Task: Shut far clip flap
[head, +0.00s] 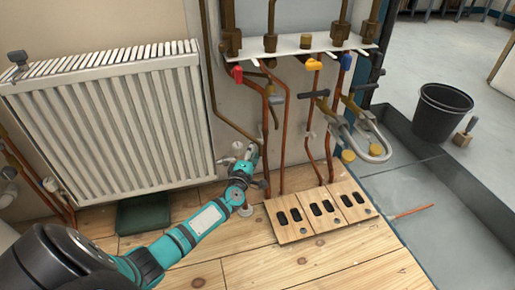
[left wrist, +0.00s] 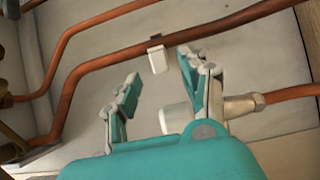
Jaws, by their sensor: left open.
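My left gripper (head: 243,160) is low by the wall, between the radiator and the copper pipes. In the left wrist view its two fingers (left wrist: 159,68) are spread apart with nothing held between them. A small white clip piece (left wrist: 157,58) shows just past the fingertips, beside a copper pipe (left wrist: 115,56) that runs along the wall. I cannot tell from this angle how far its flap is swung. In the head view the gripper and arm hide this spot. My right gripper is not in view.
A white cylinder (left wrist: 178,118) with a brass fitting (left wrist: 243,104) sits close to the right finger. The radiator (head: 110,120) stands left of the gripper. A wooden board with slots (head: 287,232) lies at right, below several upright pipes. A black bucket (head: 441,110) stands farther right.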

